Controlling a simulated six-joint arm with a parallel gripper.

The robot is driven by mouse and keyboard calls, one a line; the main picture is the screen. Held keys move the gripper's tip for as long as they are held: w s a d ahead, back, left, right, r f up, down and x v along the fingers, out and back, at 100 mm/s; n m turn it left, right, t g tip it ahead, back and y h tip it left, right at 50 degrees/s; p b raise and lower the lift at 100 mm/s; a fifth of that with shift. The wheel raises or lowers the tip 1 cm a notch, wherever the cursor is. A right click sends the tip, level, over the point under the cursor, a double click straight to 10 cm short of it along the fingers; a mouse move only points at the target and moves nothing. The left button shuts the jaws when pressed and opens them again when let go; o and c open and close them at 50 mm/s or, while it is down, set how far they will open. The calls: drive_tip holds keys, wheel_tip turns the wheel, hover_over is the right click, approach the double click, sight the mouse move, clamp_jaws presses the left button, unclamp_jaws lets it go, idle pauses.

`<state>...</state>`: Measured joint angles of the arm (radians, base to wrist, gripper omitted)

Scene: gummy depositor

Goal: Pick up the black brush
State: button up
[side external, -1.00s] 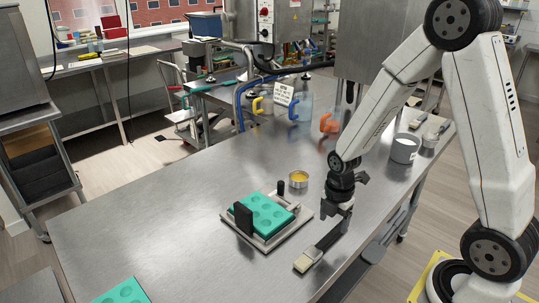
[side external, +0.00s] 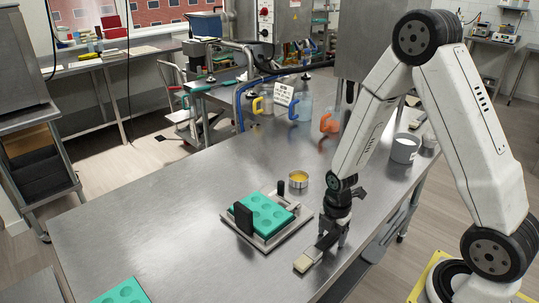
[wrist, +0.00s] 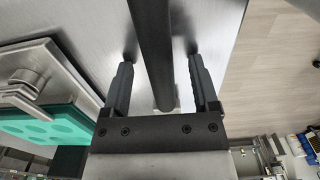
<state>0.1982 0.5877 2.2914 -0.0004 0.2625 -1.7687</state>
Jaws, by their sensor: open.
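The black brush (side external: 308,261) lies flat on the steel table near its front right edge, its pale bristle end pointing to the lower left. In the side view my gripper (side external: 330,241) is down over its dark handle and hides part of it. In the wrist view the black handle (wrist: 153,48) runs between the two fingers of my gripper (wrist: 162,62). The jaws are open, with a visible gap on each side of the handle.
A tray (side external: 264,249) with a green mold (side external: 262,213) and black uprights stands left of the brush. A small yellow-filled cup (side external: 298,180) is behind it. Another green mold (side external: 124,292) lies front left. The table's left part is clear.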

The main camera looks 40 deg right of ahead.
sight(332, 234)
clamp_jaws()
drive_tip(key=shift+r, duration=0.1)
idle(0.4)
wheel_tip(332, 234, up, 10)
idle(0.8)
idle(0.5)
